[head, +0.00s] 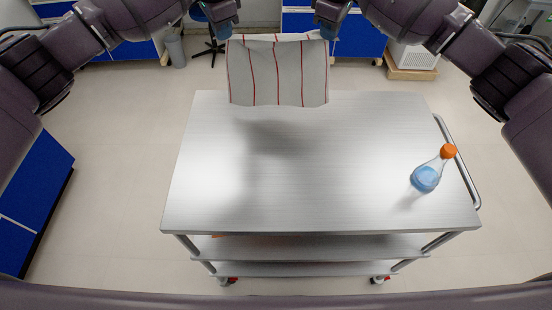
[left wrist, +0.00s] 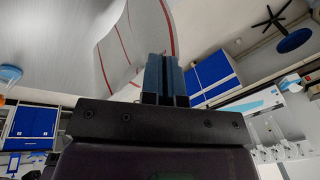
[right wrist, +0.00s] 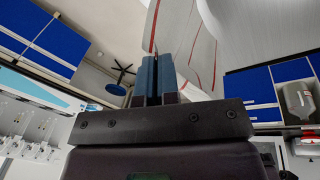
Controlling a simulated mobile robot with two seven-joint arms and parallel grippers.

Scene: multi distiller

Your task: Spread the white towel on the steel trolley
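The white towel (head: 275,75) with red stripes hangs spread between my two grippers, above the far edge of the steel trolley (head: 300,180). My left gripper (head: 224,34) is shut on its upper left corner. My right gripper (head: 328,30) is shut on its upper right corner. In the left wrist view the towel (left wrist: 135,45) runs up from the closed fingers (left wrist: 165,75). In the right wrist view the towel (right wrist: 188,45) hangs beside the closed fingers (right wrist: 155,75). The towel's lower edge looks free, with its shadow on the trolley top; whether it touches the top I cannot tell.
A flask (head: 426,177) with blue liquid and an orange cap stands at the right of the trolley top, near the rail (head: 458,160). The rest of the top is clear. Blue cabinets (head: 358,36) and a bin (head: 175,48) stand behind.

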